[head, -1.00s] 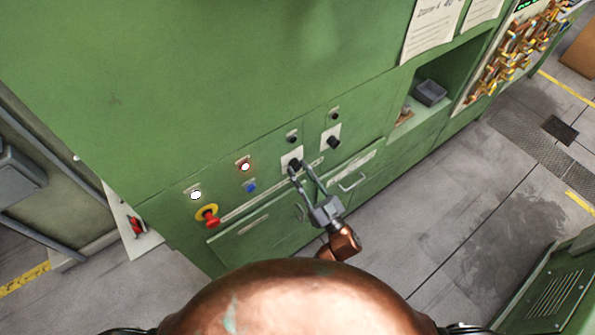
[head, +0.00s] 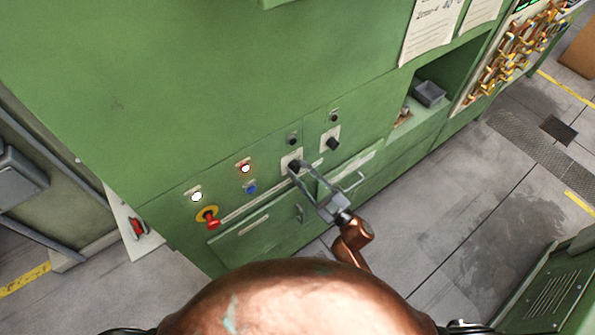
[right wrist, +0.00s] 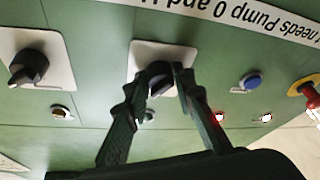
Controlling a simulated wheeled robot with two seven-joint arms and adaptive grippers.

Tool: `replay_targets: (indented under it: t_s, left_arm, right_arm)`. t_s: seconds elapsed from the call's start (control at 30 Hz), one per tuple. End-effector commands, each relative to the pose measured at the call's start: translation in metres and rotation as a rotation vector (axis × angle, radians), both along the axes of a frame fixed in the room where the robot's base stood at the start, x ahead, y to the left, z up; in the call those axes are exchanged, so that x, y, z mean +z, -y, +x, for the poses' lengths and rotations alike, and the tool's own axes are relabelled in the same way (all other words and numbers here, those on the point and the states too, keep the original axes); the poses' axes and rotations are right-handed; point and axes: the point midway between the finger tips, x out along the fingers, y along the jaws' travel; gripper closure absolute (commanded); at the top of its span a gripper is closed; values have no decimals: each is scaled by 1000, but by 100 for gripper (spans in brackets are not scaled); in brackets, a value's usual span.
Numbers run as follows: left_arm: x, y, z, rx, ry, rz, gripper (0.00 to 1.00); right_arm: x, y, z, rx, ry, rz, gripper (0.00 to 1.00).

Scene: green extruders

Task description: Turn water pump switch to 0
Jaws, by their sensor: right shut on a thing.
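The water pump switch, a black rotary knob (head: 293,166) on a white plate (head: 290,156), is on the green cabinet front. In the right wrist view the knob (right wrist: 159,78) sits on its white plate (right wrist: 143,50), with part of it hidden by the fingers. My right gripper (head: 297,170) reaches the knob from the lower right, with its fingers around it. In the right wrist view my right gripper (right wrist: 157,86) is shut on the knob, one finger at each side. The knob's exact setting cannot be read. My left gripper is not in view.
A second black knob (head: 333,143) is to the right. A blue button (head: 250,187), lit lamps (head: 196,196) and a red emergency stop (head: 209,218) are to the left. An open shelf holds a grey box (head: 429,94).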

Motion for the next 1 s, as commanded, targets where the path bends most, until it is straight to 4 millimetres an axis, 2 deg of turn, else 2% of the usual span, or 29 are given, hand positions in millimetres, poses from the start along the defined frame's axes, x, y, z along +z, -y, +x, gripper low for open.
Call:
replay_targets:
  t_s: [0.5,1.0]
  left_arm:
    - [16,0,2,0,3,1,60]
    - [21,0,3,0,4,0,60]
  right_arm:
    - [2,2,1,5,255,-356,100]
    - [2,2,1,6,350,-485,100]
